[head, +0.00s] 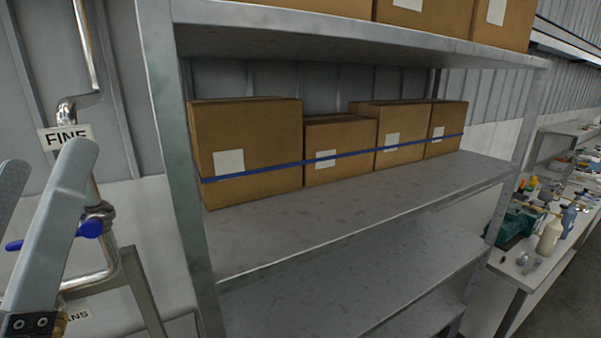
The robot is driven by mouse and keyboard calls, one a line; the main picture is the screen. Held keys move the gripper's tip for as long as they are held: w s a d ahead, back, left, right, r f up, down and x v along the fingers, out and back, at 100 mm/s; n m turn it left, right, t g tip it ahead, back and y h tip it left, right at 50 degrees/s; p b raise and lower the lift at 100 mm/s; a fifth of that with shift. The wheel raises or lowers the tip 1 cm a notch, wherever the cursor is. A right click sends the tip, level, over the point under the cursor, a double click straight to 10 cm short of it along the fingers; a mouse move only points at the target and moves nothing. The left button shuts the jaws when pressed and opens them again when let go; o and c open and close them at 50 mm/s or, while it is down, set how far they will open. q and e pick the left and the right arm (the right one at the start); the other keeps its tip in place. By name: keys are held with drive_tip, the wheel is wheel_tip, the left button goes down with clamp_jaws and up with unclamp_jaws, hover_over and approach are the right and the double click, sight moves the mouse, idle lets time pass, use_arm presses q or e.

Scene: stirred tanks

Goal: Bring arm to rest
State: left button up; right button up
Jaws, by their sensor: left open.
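My left gripper (45,158) is at the left edge of the head view. Its two grey fingers point up and stand apart, with nothing between them. The outer finger is cut off by the picture edge. The gripper shows in front of a steel pipe (86,52) with a blue-handled valve (90,229) and partly covers them. I cannot tell whether it touches them. My right gripper is not in view.
A grey metal shelf (330,215) fills the middle, holding several cardboard boxes (247,140) behind a blue strap (345,155). A "FINE" sign (66,137) is by the pipe. A cluttered bench (540,270) stands at the right. The lower shelf (370,275) is bare.

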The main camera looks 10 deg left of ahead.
use_arm(q)
wheel_tip(320, 180, up, 19)
drive_tip(key=d+m+h+p, duration=0.3)
drive_tip(key=m+h+p, duration=0.25)
drive_tip(key=p, duration=1.25)
wheel_tip(320, 180, down, 24)
drive_tip(key=b, duration=2.4)
drive_tip(key=shift+s+r+t+y, duration=0.15)
drive_tip(key=shift+s+t+y, duration=0.05)
drive_tip(key=shift+t+y, duration=0.15)
drive_tip(key=shift+a+m, duration=0.1)
drive_tip(key=shift+m, duration=0.15)
